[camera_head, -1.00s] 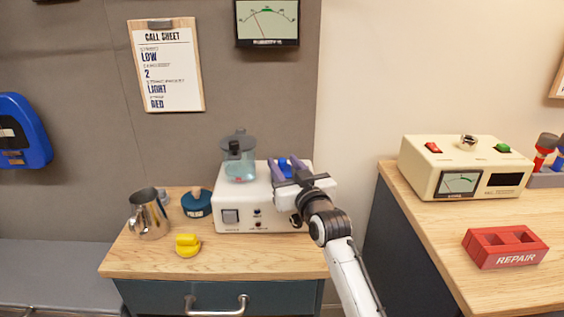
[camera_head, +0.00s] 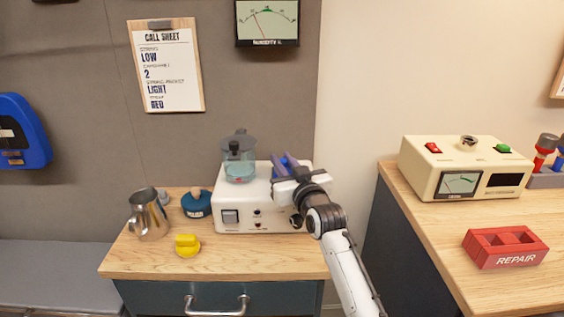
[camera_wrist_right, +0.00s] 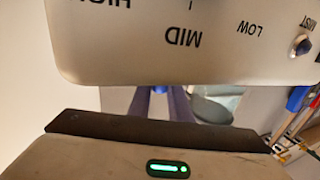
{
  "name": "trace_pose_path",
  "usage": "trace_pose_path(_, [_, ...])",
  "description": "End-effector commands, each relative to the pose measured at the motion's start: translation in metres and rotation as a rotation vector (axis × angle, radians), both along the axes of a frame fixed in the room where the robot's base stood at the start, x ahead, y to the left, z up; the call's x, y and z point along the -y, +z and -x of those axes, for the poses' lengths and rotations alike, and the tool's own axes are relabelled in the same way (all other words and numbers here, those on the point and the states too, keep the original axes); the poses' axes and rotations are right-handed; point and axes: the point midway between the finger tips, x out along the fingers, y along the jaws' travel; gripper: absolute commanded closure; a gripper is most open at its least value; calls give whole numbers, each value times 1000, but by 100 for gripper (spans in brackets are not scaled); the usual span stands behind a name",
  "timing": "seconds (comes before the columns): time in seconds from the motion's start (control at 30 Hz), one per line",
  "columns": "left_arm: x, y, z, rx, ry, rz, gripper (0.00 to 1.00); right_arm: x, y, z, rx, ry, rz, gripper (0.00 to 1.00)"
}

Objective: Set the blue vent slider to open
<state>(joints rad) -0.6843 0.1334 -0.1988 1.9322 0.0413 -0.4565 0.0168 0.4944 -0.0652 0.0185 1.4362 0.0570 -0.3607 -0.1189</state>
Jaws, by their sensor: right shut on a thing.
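A white humidifier (camera_head: 243,212) with a clear tank (camera_head: 238,160) stands on the wooden cabinet top. The blue vent slider (camera_wrist_right: 160,90) is on top of it, right of the tank. My right gripper (camera_head: 285,163) reaches in from the right over the humidifier, its purple fingers shut on the slider. The fingers hide most of the slider in the head view; in the right wrist view a little blue shows between them. The slider's exact setting cannot be read. My left gripper is not in view.
A metal pitcher (camera_head: 147,216), a dark blue pot (camera_head: 196,204) and a yellow object (camera_head: 187,246) stand left of the humidifier. A cream meter box (camera_head: 465,166) and a red REPAIR tray (camera_head: 505,248) are on the right bench. A call sheet (camera_head: 168,67) hangs above.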

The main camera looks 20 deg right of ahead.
Motion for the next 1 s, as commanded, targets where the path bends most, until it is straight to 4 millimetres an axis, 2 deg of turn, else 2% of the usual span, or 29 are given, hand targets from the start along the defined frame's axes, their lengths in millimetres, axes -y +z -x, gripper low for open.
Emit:
trace_pose_path(0.2, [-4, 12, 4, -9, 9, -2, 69, 37, 2, 10, -4, -4, 7, 100])
trace_pose_path(0.3, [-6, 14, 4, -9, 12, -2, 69, 47, 1, 13, -3, -2, 6, 100])
trace_pose_path(0.63, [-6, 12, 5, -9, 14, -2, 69, 52, -1, 14, -3, -4, 2, 100])
trace_pose_path(0.67, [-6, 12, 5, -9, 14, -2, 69, 52, -1, 14, -3, -4, 2, 81])
trace_pose_path(0.77, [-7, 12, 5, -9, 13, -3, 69, 52, -1, 14, -3, -4, 2, 64])
trace_pose_path(1.0, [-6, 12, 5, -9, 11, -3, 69, 51, -1, 14, -1, -2, 1, 63])
